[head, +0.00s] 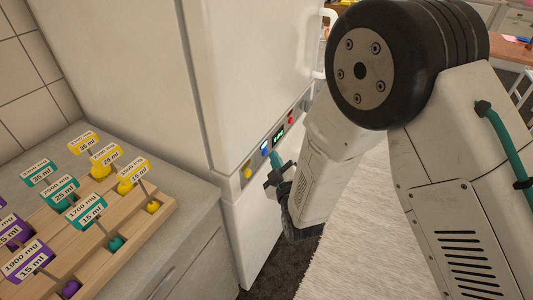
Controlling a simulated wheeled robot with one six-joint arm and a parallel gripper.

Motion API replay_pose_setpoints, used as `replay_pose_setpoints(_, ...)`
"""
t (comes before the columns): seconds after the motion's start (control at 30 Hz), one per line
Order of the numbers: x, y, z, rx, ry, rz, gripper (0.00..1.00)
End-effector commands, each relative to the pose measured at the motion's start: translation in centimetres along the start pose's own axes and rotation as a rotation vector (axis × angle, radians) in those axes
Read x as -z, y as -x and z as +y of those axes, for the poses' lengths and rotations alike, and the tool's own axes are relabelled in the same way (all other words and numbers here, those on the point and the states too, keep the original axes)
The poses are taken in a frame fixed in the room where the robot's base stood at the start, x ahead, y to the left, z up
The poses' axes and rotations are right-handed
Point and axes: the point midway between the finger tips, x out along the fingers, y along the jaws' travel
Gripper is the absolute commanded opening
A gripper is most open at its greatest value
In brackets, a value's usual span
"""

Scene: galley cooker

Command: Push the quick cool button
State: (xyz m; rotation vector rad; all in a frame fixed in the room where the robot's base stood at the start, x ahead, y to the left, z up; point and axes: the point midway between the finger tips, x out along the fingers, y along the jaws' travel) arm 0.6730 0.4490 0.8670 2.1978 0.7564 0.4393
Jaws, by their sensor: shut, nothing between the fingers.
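A tall white appliance (258,70) carries a control strip across its front. On the strip I see a yellow button (247,173), a blue-lit button (265,148), a small display with green digits (279,134) and a red button (291,118). The lettering is too small to read, so I cannot tell which is the quick cool button. My gripper (272,172) is shut and empty, close in front of the strip, near the yellow and blue buttons. A teal piece (276,157) shows at its end by the strip. I cannot tell whether it touches.
A grey counter (190,215) stands at the left, beside the appliance. On it is a stepped wooden rack (150,222) with several yellow, teal and purple labelled measures. A pale rug (362,240) covers floor at the right, partly behind my arm. A wooden table (508,50) is farther back.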

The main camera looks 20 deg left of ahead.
Motion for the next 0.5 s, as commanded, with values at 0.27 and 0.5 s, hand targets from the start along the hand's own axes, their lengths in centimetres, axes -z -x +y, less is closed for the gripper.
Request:
replay_pose_setpoints(0.27,-0.5,0.6,0.5,-0.001,0.001,-0.002,0.0)
replay_pose_setpoints(0.5,-1.7,2.3,1.7,0.0,0.001,-0.003,0.0)
